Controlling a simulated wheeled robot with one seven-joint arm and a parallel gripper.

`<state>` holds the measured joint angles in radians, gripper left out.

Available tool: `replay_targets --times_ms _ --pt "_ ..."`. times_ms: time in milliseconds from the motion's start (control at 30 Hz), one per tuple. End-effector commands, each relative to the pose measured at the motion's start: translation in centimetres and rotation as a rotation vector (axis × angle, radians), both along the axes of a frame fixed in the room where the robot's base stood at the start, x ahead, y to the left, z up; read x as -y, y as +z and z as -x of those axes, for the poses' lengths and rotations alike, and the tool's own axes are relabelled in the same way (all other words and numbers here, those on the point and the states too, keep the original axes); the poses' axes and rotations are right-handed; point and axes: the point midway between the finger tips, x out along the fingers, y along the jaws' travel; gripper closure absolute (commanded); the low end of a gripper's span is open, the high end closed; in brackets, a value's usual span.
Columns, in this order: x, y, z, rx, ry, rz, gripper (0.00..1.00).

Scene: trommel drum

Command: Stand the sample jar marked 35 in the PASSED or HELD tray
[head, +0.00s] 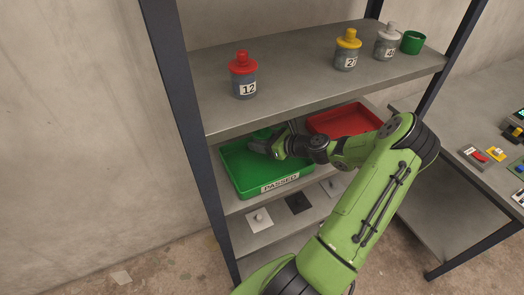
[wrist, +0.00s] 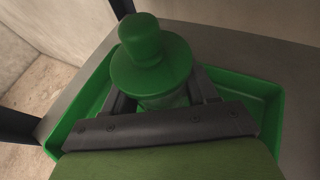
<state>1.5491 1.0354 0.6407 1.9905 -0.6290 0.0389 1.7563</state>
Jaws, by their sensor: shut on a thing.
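My gripper (head: 272,147) is shut on a green-capped jar, inside the green tray marked PASSED (head: 235,185) on the middle shelf. In the wrist view the jar's green cap (wrist: 150,62) rises upright between my gripper's fingers (wrist: 163,98), with the green tray (wrist: 267,105) around and below it. The jar's number is not visible, and its body is mostly hidden by my gripper. I cannot tell whether its base touches the tray floor. A red tray (head: 345,119) stands to the right, its front partly hidden by my arm.
The upper shelf overhangs my gripper and holds a red-capped jar marked 12 (head: 243,76), a yellow-capped jar (head: 347,50), a white-capped jar (head: 387,42) and a green cup-like object (head: 412,42). Shelf posts flank the trays. A side bench (head: 470,145) carries small items.

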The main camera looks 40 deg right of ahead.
Motion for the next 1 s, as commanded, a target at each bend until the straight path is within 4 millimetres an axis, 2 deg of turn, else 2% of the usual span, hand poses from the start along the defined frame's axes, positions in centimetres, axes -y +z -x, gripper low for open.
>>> replay_targets --times_ms 167,333,633,667,800,833,1000 --pt "0.0 -1.8 0.0 0.000 -0.001 -0.002 0.89" --pt "0.0 -4.5 0.0 -0.001 0.000 -0.002 0.89" --pt "0.0 -4.7 0.0 0.000 0.000 0.001 0.89" --pt "0.0 -4.7 0.0 -0.001 0.000 0.001 0.41" --pt "0.0 -4.7 0.0 -0.001 0.000 0.001 0.20" --pt "0.0 -4.7 0.0 -0.001 0.000 0.001 0.17" --pt "0.0 -4.7 0.0 -0.001 0.000 0.001 0.17"
